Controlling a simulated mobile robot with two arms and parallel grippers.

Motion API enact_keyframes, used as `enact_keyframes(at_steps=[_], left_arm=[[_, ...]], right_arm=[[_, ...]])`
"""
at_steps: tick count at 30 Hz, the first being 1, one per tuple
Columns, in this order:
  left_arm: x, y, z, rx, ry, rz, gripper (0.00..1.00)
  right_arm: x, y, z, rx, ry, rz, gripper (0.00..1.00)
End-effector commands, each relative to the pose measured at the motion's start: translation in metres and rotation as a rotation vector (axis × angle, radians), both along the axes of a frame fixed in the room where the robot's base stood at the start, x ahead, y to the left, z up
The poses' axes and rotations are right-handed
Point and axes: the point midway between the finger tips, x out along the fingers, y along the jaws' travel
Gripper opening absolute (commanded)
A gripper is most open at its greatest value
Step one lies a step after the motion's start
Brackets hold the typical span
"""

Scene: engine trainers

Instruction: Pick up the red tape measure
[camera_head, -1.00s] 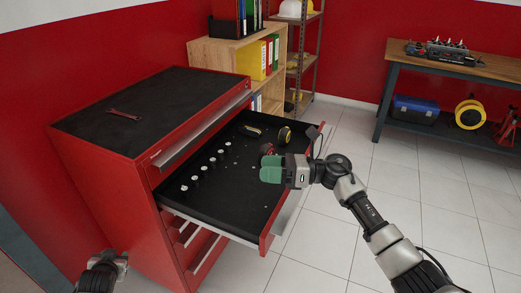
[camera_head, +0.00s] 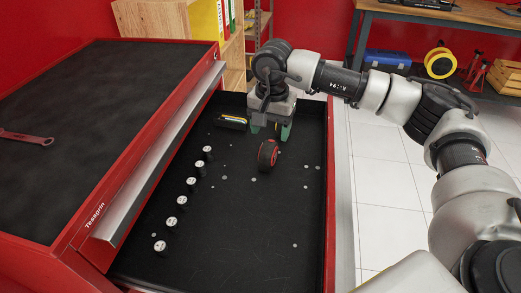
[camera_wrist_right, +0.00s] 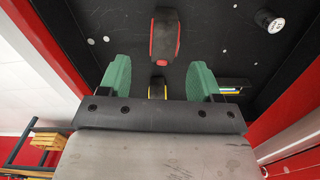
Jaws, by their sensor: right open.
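The red tape measure (camera_head: 267,154), black with red edges, stands in the open drawer (camera_head: 240,230). In the right wrist view the red tape measure (camera_wrist_right: 165,38) is ahead of the fingertips, roughly centred between them. My right gripper (camera_head: 270,130) points down into the drawer just behind the tape measure in the head view. Its green fingers are apart with nothing held; the open gripper also shows in the wrist view (camera_wrist_right: 159,72). A second, yellow-edged tape measure (camera_wrist_right: 157,90) shows partly between the fingers near the palm. My left gripper is out of view.
Several black cylinders with silver tops (camera_head: 182,201) stand in a row along the drawer's left side. A black and yellow tool (camera_head: 232,121) lies left of my gripper. The red cabinet (camera_head: 95,222) rises at left with a wrench (camera_head: 26,138) on top. The drawer's front floor is clear.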

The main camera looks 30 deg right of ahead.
Motion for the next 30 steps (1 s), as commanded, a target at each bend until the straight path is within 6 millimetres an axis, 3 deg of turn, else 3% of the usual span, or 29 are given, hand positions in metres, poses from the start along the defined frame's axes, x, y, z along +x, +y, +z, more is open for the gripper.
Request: enact_keyframes(at_steps=[3,11,19,29,30], left_arm=[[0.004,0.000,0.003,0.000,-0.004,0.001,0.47],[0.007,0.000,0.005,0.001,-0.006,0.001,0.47],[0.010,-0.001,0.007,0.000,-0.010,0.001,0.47],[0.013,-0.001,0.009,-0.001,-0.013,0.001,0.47],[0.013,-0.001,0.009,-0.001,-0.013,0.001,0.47]], right_arm=[[0.000,0.000,-0.021,0.003,0.004,-0.001,0.64],[0.002,0.001,-0.042,0.004,0.003,-0.001,0.64],[0.009,-0.001,-0.081,0.006,0.003,-0.002,0.64],[0.009,-0.001,-0.088,0.007,0.001,-0.001,0.64],[0.009,-0.001,-0.088,0.007,0.001,-0.002,0.58]])
